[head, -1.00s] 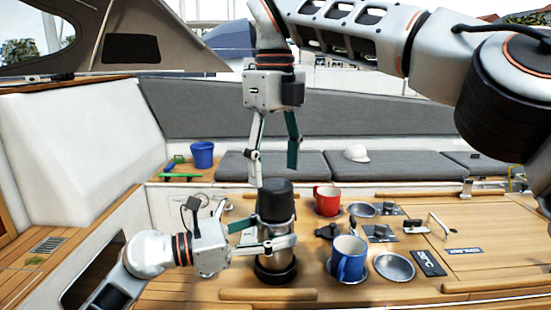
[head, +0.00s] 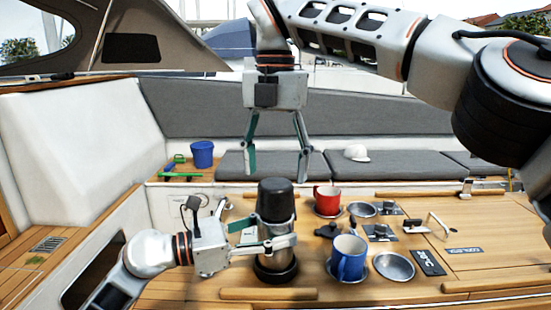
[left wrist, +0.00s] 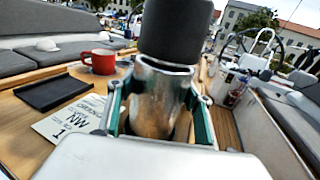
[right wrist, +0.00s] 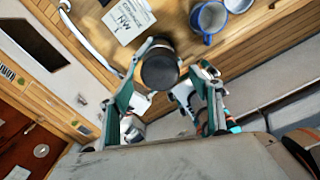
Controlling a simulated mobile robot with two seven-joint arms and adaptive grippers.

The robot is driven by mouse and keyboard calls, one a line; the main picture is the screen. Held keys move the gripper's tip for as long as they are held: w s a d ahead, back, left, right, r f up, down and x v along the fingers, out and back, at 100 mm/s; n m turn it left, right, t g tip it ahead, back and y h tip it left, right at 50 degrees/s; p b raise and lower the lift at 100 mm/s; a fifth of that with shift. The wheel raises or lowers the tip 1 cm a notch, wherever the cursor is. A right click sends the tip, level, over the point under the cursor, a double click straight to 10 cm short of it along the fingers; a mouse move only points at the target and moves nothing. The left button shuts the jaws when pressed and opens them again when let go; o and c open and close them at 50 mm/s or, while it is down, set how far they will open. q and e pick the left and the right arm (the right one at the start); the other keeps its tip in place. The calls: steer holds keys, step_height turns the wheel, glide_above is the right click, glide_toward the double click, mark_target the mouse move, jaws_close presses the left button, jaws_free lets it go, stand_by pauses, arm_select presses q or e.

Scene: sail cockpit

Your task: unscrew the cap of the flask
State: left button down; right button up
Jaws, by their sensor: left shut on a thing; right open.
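The flask (head: 275,235) is a steel cylinder standing upright on the wooden table, with a black base ring. Its dark cap (head: 275,193) is on top. My left gripper (head: 278,244) is shut around the flask's steel body from the left; the left wrist view shows both fingers against the body (left wrist: 158,98) below the cap (left wrist: 175,30). My right gripper (head: 277,175) points down, open and empty, above the cap. In the right wrist view the cap (right wrist: 159,70) shows from above, beyond and between the spread fingers, which do not touch it.
A red mug (head: 327,202) and a blue mug (head: 348,260) stand right of the flask, near metal bowls (head: 394,267). A blue bucket (head: 203,155) and a white cap (head: 357,153) are at the back. A wooden rail (head: 268,294) runs along the front.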

mark_target(276, 183)
step_height(276, 183, down, 7)
steer(key=shift+r, duration=0.1)
stand_by(0.3)
steer(key=c, duration=1.1)
steer(key=n, duration=0.4)
steer(key=shift+c, duration=0.2)
steer(key=n, duration=0.5)
steer(key=shift+n, duration=0.3)
steer(key=shift+r, duration=0.4)
steer(key=shift+r, duration=0.75)
